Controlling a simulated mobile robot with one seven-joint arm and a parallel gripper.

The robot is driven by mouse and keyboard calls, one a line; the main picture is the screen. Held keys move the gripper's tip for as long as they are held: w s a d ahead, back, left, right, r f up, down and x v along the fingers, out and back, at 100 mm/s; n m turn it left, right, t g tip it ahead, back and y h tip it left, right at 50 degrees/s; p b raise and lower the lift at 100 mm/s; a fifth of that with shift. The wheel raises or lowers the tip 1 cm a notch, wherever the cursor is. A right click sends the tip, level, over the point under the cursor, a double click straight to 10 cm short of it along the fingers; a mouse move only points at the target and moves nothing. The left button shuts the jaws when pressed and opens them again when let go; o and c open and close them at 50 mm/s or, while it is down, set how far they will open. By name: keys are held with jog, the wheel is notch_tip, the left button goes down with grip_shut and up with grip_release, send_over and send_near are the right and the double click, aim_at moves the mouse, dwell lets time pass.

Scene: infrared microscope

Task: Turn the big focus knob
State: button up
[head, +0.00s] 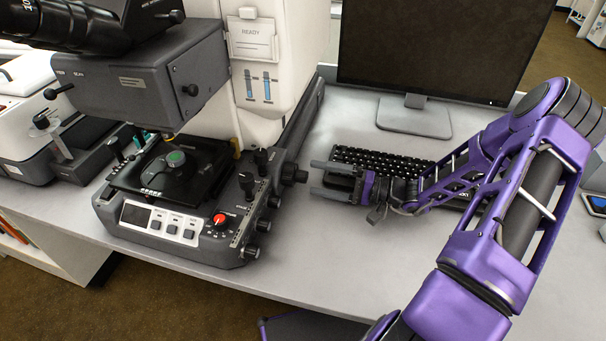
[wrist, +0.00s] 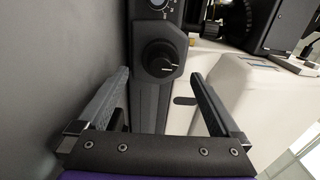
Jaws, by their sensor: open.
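The big focus knob (head: 290,174) is a black round knob on the right side of the grey microscope base (head: 180,245). In the wrist view the knob (wrist: 160,60) faces me on a dark plate, with a short white mark pointing right. My gripper (head: 314,177) is open and empty, just right of the knob, with its fingers pointing at it. In the wrist view the fingers (wrist: 161,76) lie to either side of the knob. The knob appears slightly beyond the fingertips, and no contact is visible.
Smaller knobs (head: 262,226) line the base's right side, below and left of the big one. A black keyboard (head: 400,160) lies behind my gripper, and a monitor (head: 430,45) stands farther back. The grey desk (head: 330,235) in front of my gripper is clear.

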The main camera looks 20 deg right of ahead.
jog(key=v, duration=1.1)
jog(key=shift+s+d, duration=0.15)
jog(key=shift+d, duration=0.05)
